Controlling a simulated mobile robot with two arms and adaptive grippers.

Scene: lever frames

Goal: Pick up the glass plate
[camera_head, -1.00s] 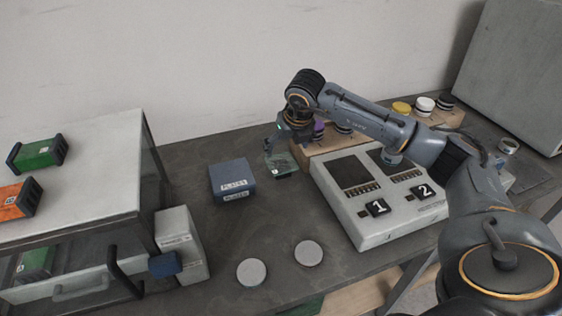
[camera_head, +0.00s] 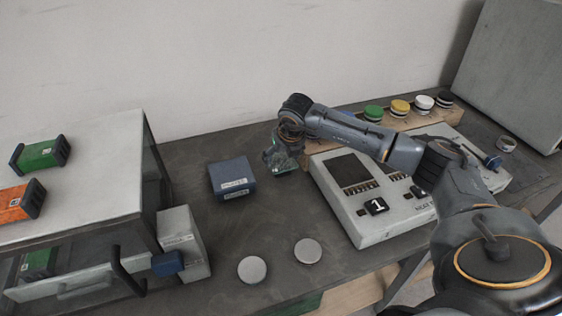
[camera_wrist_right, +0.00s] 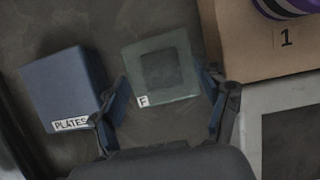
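The glass plate (camera_wrist_right: 188,62) is a greenish, see-through square with a darker middle and a white label "F". In the right wrist view it appears turned a little, ahead of and between the two fingers of my right gripper (camera_wrist_right: 164,78). The fingers are spread wide, one near each side edge; I cannot tell whether they touch it. In the head view my right gripper (camera_head: 282,160) is low over the table, right of the blue box, and mostly covers the plate. My left gripper is not in view.
A blue box labelled "PLATES" (camera_head: 231,176) stands close left of the gripper. A wooden rack (camera_head: 390,124) with coloured caps and a grey device (camera_head: 375,222) marked "1" are close on the right. Two round discs (camera_head: 252,269) lie in front. A grey cabinet (camera_head: 75,170) stands left.

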